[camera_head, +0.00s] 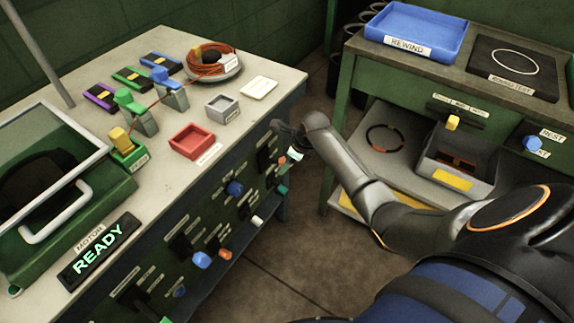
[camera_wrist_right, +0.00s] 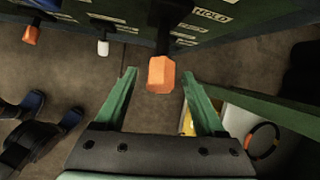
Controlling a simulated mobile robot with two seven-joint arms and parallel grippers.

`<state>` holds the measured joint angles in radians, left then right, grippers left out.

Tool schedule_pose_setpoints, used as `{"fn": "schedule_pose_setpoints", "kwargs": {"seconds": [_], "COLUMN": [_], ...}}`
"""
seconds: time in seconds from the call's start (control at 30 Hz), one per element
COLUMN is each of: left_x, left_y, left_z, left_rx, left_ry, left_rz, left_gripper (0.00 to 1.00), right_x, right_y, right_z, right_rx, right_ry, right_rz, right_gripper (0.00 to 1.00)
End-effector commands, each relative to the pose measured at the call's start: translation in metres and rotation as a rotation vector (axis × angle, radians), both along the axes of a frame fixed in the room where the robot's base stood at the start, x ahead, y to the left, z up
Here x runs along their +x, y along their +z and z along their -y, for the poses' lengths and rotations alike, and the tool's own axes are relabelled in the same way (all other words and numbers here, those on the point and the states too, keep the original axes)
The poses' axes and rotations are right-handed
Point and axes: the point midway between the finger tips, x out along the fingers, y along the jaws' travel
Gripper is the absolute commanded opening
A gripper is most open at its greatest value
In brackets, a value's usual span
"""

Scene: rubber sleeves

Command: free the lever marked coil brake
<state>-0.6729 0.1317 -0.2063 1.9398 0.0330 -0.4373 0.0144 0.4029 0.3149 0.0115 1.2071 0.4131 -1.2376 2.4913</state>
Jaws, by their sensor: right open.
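An orange lever knob (camera_wrist_right: 161,74) sticks out of the green panel and sits between the fingertips of my right gripper (camera_wrist_right: 160,80) in the right wrist view. The green fingers are open, one on each side, with gaps to the knob. A label by it reads HOLD; no coil brake wording is legible. In the head view my right gripper (camera_head: 291,154) is at the far end of the bench's front panel (camera_head: 215,225), partly hidden by my wrist. My left gripper is not in view.
Other knobs line the panel: white (camera_head: 257,221), orange (camera_head: 201,259) and blue (camera_head: 235,188). A red tray (camera_head: 192,142), a cable coil (camera_head: 208,60) and a lit READY sign (camera_head: 99,249) are on the bench. A second bench holds a blue REWIND tray (camera_head: 416,28).

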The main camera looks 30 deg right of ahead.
Motion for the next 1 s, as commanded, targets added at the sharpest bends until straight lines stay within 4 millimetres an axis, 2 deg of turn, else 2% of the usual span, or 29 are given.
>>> {"fn": "schedule_pose_setpoints", "kwargs": {"seconds": [0.13,0.47,1.0], "left_x": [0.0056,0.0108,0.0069], "left_y": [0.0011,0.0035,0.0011], "left_z": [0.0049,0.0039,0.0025], "left_rx": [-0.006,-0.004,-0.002], "left_ry": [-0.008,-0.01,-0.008], "left_rz": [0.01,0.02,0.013], "left_gripper": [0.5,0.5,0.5], "right_x": [0.0047,0.0056,0.0054], "right_y": [-0.0106,-0.0124,-0.0124], "right_z": [-0.0008,-0.0014,-0.0015], "right_rx": [0.0,0.0,0.0], "right_ry": [0.0,0.001,0.001], "right_rz": [0.001,0.001,0.0], "right_gripper": [0.72,0.72,0.12]}}
